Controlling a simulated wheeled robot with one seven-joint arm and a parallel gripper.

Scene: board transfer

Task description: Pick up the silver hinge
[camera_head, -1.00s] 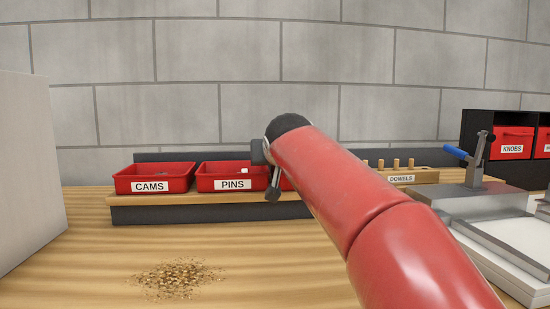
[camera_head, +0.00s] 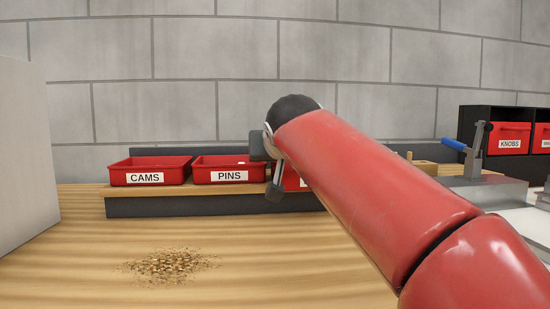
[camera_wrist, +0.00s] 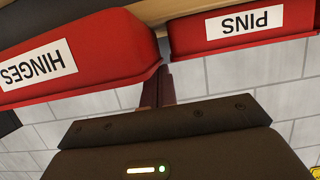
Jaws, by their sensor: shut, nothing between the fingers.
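No silver hinge shows in either view. The red HINGES bin (camera_wrist: 85,60) is at the upper left of the wrist view, which is upside down; its inside is not visible there. In the head view only a sliver of the HINGES bin (camera_head: 292,180) shows, with my red arm covering most of it. My gripper (camera_head: 274,193) hangs in front of the bin row, between the PINS label and that sliver. In the wrist view my gripper's fingers (camera_wrist: 159,82) are together and empty, near the gap between the HINGES and PINS bins.
The PINS bin (camera_head: 228,173) and CAMS bin (camera_head: 148,173) stand left on a raised wooden shelf (camera_head: 120,192). A sawdust pile (camera_head: 170,265) lies on the otherwise bare front bench. A pale panel (camera_head: 25,150) bounds the left. A blue-handled clamp (camera_head: 470,155) and KNOBS bin (camera_head: 508,138) stand right.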

